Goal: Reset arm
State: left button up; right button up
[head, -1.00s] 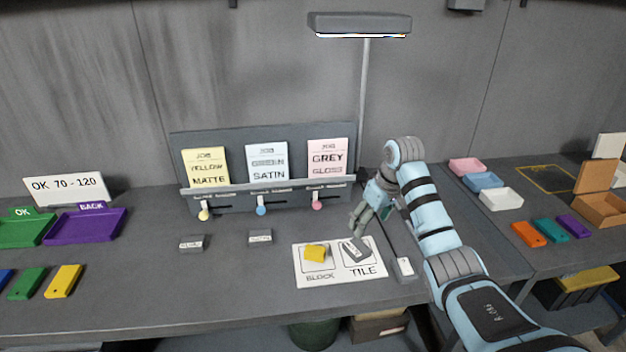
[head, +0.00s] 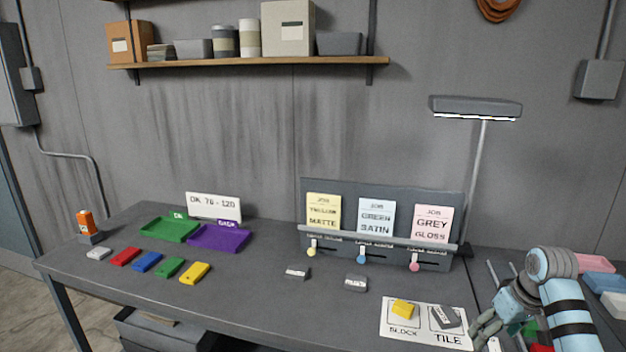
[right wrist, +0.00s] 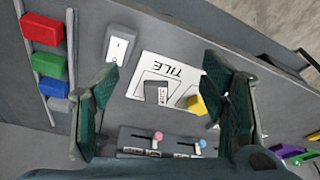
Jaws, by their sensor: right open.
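My right gripper (head: 487,330) is at the lower right in the head view, just right of the white mat (head: 388,330). In the right wrist view its jaws (right wrist: 160,85) are spread wide with nothing between the fingertips. The tile (right wrist: 156,93) and the yellow block (right wrist: 196,104) also show in the right wrist view, apart from the fingers. My left gripper is not in view.
A card board (head: 385,265) with three sliders stands behind the mat, next to a lamp (head: 476,108). Green (head: 165,232) and purple (head: 228,240) trays are farther left. A rail rack holds a red block (right wrist: 42,30).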

jog(key=s+a+f, duration=0.2)
jog(key=s+f, duration=0.3)
jog(key=f, duration=0.7)
jog(key=s+a+f+m+g+h, duration=0.1)
jog(key=s+f, duration=0.5)
jog(key=f, duration=0.6)
jog(key=s+a+f, duration=0.2)
jog(key=s+f, duration=0.3)
jog(key=f, duration=0.6)
jog(key=s+a+f, duration=0.3)
jog(key=s+f, duration=0.1)
jog(key=s, duration=0.6)
jog(key=s+a+f, duration=0.4)
jog(key=s+f, duration=0.1)
jog(key=s, duration=0.6)
jog(key=s+a+f, duration=0.3)
jog(key=s+f, duration=0.1)
jog(key=s, duration=0.6)
jog(key=shift+s+a+f+n+g, duration=0.25)
jog(key=shift+n+g, duration=0.15)
